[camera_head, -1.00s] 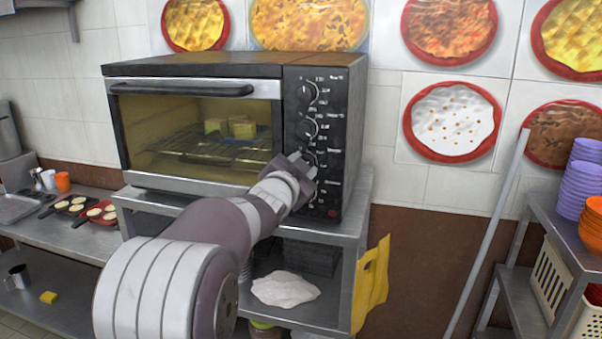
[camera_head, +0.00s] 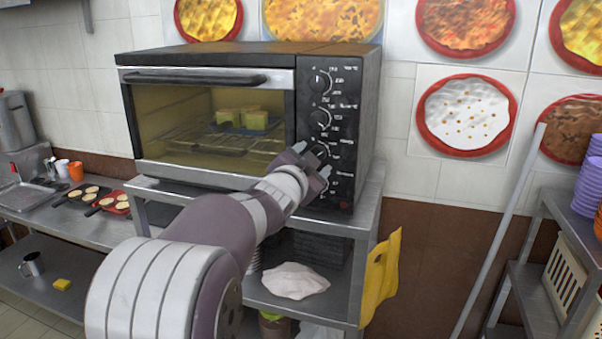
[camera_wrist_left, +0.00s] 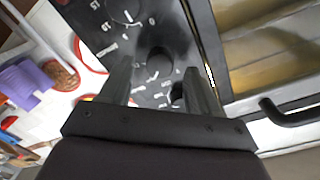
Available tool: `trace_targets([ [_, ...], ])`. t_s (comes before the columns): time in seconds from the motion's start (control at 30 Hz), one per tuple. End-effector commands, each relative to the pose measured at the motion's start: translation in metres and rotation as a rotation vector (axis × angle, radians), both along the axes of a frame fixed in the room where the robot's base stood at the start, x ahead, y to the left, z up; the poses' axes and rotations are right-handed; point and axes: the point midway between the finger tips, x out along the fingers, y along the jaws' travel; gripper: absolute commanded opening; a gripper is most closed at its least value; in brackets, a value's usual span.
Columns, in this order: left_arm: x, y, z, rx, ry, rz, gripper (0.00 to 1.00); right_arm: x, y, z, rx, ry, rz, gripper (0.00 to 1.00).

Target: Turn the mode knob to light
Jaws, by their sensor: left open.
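The oven (camera_head: 215,118) stands on a metal rack, with a black control panel (camera_head: 349,110) on its right side. Several knobs run down the panel in a column, including the top knob (camera_head: 320,82) and the second knob (camera_head: 320,119). My left gripper (camera_head: 312,160) is open at the lower part of the panel, its fingers around the third knob (camera_head: 319,150), which they partly hide. In the left wrist view, a round black knob (camera_wrist_left: 160,62) shows between the two open fingers. The labels are too small to read surely.
The oven door (camera_head: 212,110) is closed, with yellowish pieces (camera_head: 241,118) on a wire rack inside. A yellow cloth (camera_head: 381,278) hangs on the rack's right side. Pans (camera_head: 107,203) sit on the left counter. A pole (camera_head: 497,232) leans at the right.

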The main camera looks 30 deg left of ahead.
Motion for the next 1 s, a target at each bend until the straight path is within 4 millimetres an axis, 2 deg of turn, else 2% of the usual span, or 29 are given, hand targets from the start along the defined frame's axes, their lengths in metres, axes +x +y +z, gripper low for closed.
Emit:
trace_targets([
  [0.2, -0.059, -0.012, 0.002, 0.003, -0.002, 0.002, 0.62, 0.000, 0.000, -0.007, 0.000, 0.000, 0.000, 0.43],
  [0.4, -0.095, -0.019, 0.005, 0.001, 0.000, 0.002, 0.62, 0.000, 0.000, -0.004, 0.000, 0.000, 0.000, 0.43],
  [0.57, -0.104, -0.021, 0.004, 0.001, 0.000, 0.000, 0.62, 0.000, 0.000, -0.004, 0.000, 0.000, 0.000, 0.43],
  [1.0, -0.104, -0.021, 0.004, 0.001, 0.002, 0.001, 0.62, 0.000, 0.000, -0.004, 0.000, 0.000, 0.000, 0.43],
])
